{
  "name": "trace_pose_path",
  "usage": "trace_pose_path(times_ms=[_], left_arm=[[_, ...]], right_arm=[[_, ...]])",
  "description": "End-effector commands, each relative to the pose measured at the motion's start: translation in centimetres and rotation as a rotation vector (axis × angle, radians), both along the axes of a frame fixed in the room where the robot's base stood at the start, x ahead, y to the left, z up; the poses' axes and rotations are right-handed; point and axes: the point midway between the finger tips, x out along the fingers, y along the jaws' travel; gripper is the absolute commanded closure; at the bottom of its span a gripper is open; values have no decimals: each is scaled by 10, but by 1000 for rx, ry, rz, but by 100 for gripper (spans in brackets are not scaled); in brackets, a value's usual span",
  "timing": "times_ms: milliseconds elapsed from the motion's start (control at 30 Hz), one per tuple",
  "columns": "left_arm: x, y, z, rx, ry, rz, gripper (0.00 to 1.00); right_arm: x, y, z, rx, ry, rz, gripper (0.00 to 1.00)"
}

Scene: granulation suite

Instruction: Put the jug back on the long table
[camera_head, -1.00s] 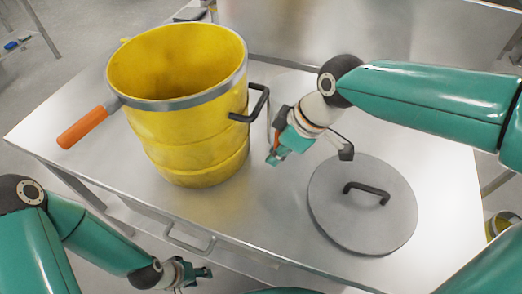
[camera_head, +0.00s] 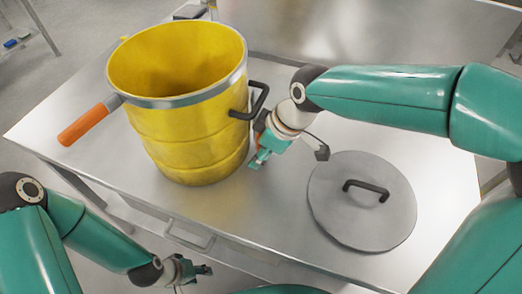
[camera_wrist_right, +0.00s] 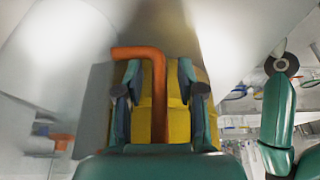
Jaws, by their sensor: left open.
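A large yellow open-topped vessel (camera_head: 185,130) with a grey rim stands upright on the metal table (camera_head: 290,215). An orange handle (camera_head: 90,120) sticks out to its left and a black handle (camera_head: 262,98) to its right. Nothing else in view looks like a jug. My right gripper (camera_head: 258,160) is beside the vessel's right side, below the black handle. In the right wrist view its fingers are apart, with an orange bent bar (camera_wrist_right: 160,105) between them and the yellow wall (camera_wrist_right: 178,125) behind; contact is unclear. My left gripper (camera_head: 204,270) is open and empty near the table's front edge.
A round grey lid (camera_head: 362,215) with a dark handle lies flat on the table at the right. A drawer-like metal pull (camera_head: 190,240) shows on the front edge.

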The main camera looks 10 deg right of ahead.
Motion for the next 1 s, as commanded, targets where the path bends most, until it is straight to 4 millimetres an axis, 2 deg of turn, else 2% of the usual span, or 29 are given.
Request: trace_pose_path(times_ms=[367,567,800,1000], left_arm=[[0,0,2,0,0,0,55],[0,0,4,0,0,0,55],[0,0,7,0,0,0,55],[0,0,9,0,0,0,55]], right_arm=[[0,-1,6,1,-3,-1,60],[-6,-10,33,3,-6,-1,60],[-17,-25,79,2,-5,0,60],[-24,-34,105,1,-2,1,60]])
